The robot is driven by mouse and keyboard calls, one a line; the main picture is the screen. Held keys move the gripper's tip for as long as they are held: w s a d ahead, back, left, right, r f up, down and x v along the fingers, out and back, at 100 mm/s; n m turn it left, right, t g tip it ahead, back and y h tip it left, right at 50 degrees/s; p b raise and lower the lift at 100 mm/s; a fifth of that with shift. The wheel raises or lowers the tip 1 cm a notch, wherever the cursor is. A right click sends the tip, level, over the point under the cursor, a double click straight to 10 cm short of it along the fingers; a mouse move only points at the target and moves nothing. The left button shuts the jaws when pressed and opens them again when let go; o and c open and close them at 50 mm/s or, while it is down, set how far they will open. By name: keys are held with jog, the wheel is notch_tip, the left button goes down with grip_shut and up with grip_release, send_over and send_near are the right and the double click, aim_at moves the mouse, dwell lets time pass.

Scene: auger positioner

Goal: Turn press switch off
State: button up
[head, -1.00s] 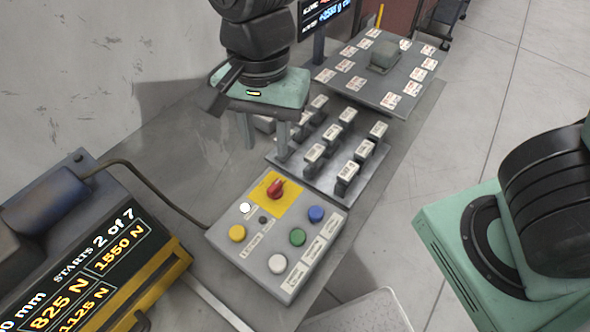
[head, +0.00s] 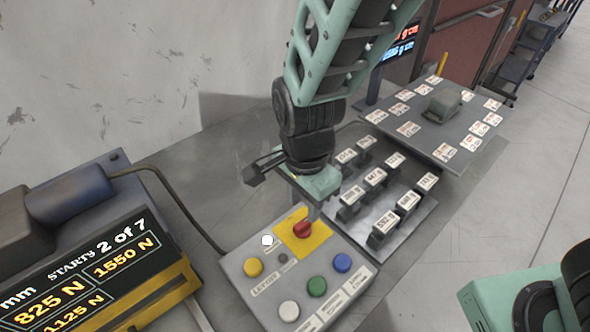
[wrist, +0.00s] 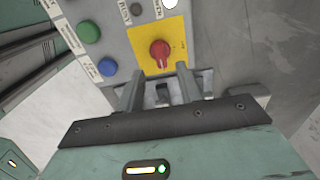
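The control box (head: 240,273) stands on the bench with a red rotary knob (head: 302,230) on a yellow plate (head: 318,240). The knob also shows in the wrist view (wrist: 159,52), with a pale mark on it. My gripper (head: 306,203) is just above and behind the knob in the head view. In the wrist view my gripper (wrist: 159,69) has its two fingers apart, with the knob just beyond the tips, roughly centred between them. Nothing is held. Contact with the knob cannot be told. The box carries yellow, white, green and blue buttons, and a bright white round one (head: 267,240).
Behind the box is a plate with several labelled blocks (head: 376,176), close to my gripper. A display unit (head: 90,275) reading "2 of 7" stands at the left, its cable running to the box. A card-covered table (head: 415,138) is farther back.

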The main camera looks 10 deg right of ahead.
aim_at(303, 223)
jog(key=shift+f+b, duration=0.5)
jog(key=shift+f, duration=2.3)
grip_shut()
